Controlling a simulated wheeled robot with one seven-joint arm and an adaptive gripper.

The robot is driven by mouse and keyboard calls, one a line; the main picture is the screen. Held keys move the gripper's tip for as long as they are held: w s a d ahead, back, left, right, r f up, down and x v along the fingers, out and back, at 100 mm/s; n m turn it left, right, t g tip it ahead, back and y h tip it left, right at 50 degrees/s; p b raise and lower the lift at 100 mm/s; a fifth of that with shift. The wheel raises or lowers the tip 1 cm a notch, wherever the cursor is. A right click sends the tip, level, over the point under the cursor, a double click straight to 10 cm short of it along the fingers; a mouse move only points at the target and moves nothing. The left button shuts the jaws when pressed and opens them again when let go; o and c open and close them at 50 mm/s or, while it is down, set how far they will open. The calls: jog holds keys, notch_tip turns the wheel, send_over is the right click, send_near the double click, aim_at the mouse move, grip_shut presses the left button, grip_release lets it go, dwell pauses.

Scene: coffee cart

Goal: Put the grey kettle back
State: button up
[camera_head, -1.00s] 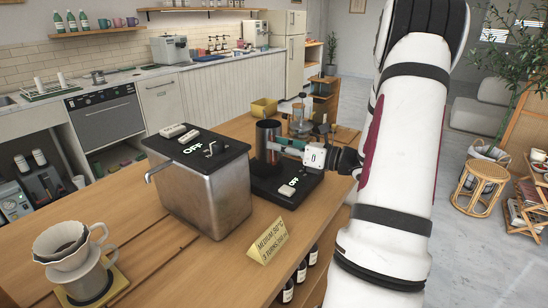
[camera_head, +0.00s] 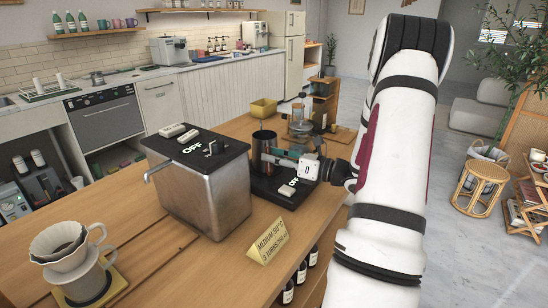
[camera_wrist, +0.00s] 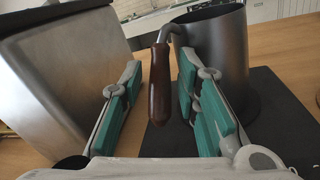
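The grey kettle (camera_head: 264,146) stands upright on a black base (camera_head: 262,186) on the wooden counter, just right of the metal box machine. In the wrist view the kettle (camera_wrist: 222,48) is at upper right, over a dark flat surface. Its brown handle (camera_wrist: 160,85) hangs between the green-padded fingers of my gripper (camera_wrist: 155,105). The fingers are open, with a gap on both sides of the handle. In the head view my gripper (camera_head: 284,158) reaches in from the right and hides part of the kettle's lower side.
The metal machine (camera_head: 205,190) with an "OFF" display stands close left of the kettle. A yellow sign (camera_head: 268,243) is in front. A glass coffee maker (camera_head: 300,120) and yellow bin (camera_head: 263,107) stand behind. A dripper on a cup (camera_head: 75,255) is at front left.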

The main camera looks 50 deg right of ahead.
jog(key=shift+r, duration=0.15)
jog(key=shift+s+d, duration=0.15)
jog(key=shift+s, duration=0.1)
jog(key=v, duration=1.1)
jog(key=shift+s, duration=0.25)
